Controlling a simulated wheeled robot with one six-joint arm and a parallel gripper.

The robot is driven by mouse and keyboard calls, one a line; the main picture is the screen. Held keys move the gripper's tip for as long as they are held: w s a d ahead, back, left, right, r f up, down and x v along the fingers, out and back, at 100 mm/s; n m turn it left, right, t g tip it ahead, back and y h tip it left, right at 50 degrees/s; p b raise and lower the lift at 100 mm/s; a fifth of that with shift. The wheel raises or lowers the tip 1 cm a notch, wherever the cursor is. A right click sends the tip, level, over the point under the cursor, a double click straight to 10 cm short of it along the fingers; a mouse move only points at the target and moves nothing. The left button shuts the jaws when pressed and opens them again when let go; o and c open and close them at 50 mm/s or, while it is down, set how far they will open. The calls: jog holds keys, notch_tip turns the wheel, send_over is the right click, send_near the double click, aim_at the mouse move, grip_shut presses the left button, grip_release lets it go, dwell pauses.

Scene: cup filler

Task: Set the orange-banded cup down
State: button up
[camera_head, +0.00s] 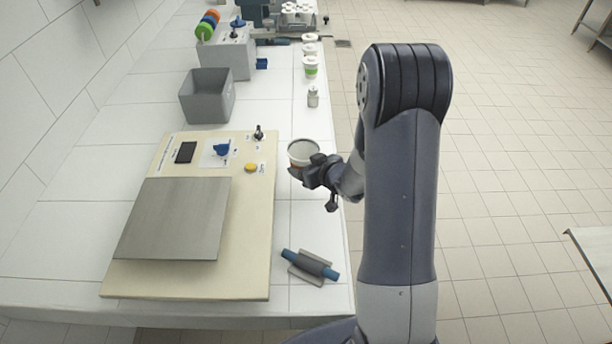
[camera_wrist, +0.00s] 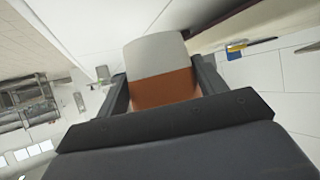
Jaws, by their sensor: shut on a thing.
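The orange-banded cup (camera_head: 304,152) is pale with an orange band. In the head view it is at the right edge of the cream panel, by the counter's front side, with its round top facing up. My gripper (camera_head: 312,172) is shut on it from the right. In the wrist view the cup (camera_wrist: 160,72) sits between the two fingers of my gripper (camera_wrist: 165,92), which press its orange band. I cannot tell whether the cup's base touches the counter.
The cream panel (camera_head: 262,215) carries a metal plate (camera_head: 175,220), a blue knob and a yellow button. A grey bin (camera_head: 207,98) stands behind it. A small jar (camera_head: 313,97) and a green-banded cup (camera_head: 311,67) stand farther back. A blue-ended roller (camera_head: 311,264) lies in front.

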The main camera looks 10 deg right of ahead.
jog(key=shift+f, duration=2.15)
jog(key=shift+f, duration=0.2)
jog(key=o, duration=0.9)
jog(key=shift+r, duration=0.1)
